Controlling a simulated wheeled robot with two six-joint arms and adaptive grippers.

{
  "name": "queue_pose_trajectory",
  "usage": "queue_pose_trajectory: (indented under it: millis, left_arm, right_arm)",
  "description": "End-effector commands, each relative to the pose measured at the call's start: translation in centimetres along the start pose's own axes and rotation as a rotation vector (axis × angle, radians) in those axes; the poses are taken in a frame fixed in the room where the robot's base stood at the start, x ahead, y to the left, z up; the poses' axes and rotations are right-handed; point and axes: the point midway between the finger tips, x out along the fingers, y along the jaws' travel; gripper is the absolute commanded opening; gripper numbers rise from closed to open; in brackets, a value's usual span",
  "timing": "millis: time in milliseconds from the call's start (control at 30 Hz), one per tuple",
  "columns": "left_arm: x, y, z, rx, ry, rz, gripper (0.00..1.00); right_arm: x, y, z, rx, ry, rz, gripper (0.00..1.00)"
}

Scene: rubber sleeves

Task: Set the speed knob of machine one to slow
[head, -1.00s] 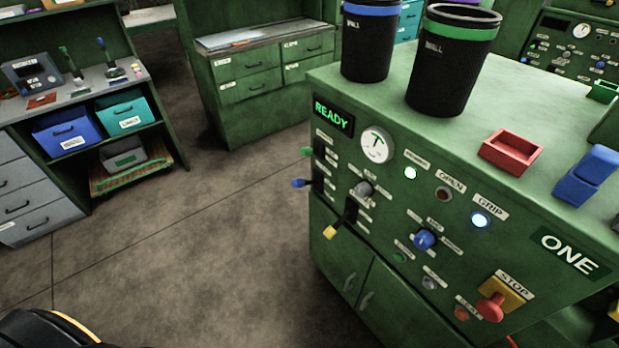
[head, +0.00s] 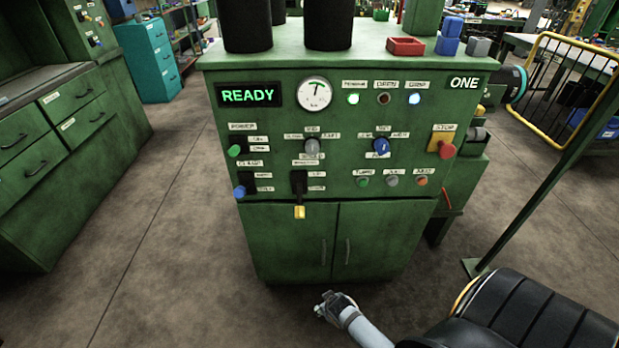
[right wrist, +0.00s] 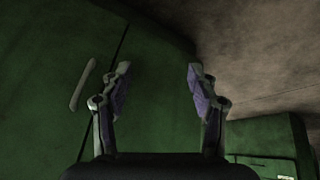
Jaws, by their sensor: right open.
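Machine one (head: 345,110) is a green cabinet facing me in the head view, with a lit READY display (head: 248,95). A grey knob (head: 311,146) with small labels around it sits mid-panel, and a blue knob (head: 381,147) sits to its right. The small labels are too blurred to tell for sure which knob is for speed, or its setting. My right gripper (head: 333,306) is low in front of the cabinet doors, well below the knobs. In the right wrist view my right gripper (right wrist: 160,85) is open and empty, facing a green door. My left gripper is out of view.
Levers with green (head: 235,149), blue (head: 240,192) and yellow (head: 300,212) tips stick out on the panel's left. A red stop button (head: 446,149) is at its right. A yellow-framed rack (head: 560,90) stands at right. Floor is clear left of the machine.

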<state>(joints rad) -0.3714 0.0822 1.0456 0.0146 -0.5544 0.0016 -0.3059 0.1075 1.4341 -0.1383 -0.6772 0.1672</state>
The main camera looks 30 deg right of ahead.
Motion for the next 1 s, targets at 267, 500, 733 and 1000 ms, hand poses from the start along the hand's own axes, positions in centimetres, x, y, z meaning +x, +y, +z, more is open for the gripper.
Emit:
queue_pose_trajectory:
  millis: [267,500,733,1000]
  left_arm:
    - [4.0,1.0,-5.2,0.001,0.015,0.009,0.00]
    - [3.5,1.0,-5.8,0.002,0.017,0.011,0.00]
    - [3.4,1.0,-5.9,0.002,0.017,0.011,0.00]
    - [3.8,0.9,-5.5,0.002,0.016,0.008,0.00]
  right_arm:
    - [-15.4,4.5,-22.2,0.242,0.549,0.155,0.60]
    - [-31.4,8.8,-30.6,0.460,0.999,0.199,0.60]
    - [-34.6,9.5,-31.4,0.503,1.083,0.199,0.60]
    - [-32.8,11.0,-34.4,0.496,1.082,0.202,0.60]
